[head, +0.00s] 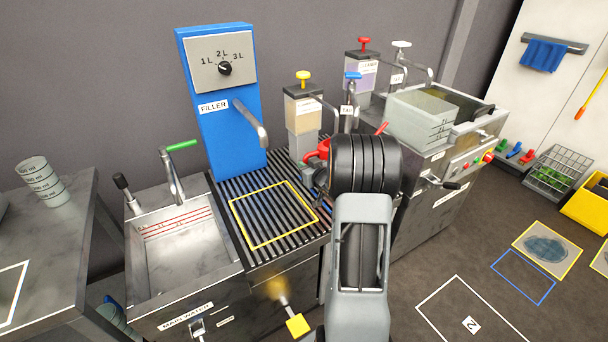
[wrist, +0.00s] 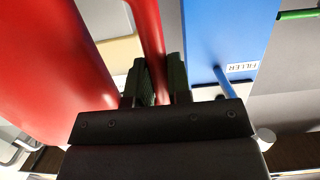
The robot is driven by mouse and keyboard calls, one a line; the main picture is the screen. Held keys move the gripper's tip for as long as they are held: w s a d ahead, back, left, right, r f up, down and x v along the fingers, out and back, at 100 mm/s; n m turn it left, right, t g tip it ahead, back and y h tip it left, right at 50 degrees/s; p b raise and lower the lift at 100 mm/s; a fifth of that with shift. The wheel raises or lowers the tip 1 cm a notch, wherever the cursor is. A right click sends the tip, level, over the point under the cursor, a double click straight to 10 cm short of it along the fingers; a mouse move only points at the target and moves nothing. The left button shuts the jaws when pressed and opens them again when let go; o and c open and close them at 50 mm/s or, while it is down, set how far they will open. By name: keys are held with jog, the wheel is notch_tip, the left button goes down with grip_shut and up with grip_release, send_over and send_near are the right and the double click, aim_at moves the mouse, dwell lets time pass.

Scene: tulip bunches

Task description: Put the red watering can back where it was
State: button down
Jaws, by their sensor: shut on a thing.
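The red watering can shows in the wrist view as a large red body (wrist: 45,70) at the left and a red handle (wrist: 149,35) running down between my fingers. My gripper (wrist: 160,82) is shut on that handle. In the head view my arm hides most of the can; a red part (head: 317,153) shows left of my wrist and a red tip (head: 382,128) to its right. The can is by the right end of the slatted grate, in front of the dispensers. I cannot tell whether it touches anything below.
A yellow outline (head: 247,238) marks the grate below the blue filler (head: 218,135). A sink (head: 180,250) is at the left. Dispensers (head: 303,110) and a grey crate (head: 418,122) stand behind and right. Floor outlines, one marked 2 (head: 470,325), lie at the right.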

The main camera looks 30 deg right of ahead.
jog(key=shift+f, duration=1.25)
jog(key=shift+f+b, duration=0.15)
jog(key=shift+b, duration=0.25)
jog(key=c, duration=1.1)
grip_release()
jog(key=shift+o, duration=0.2)
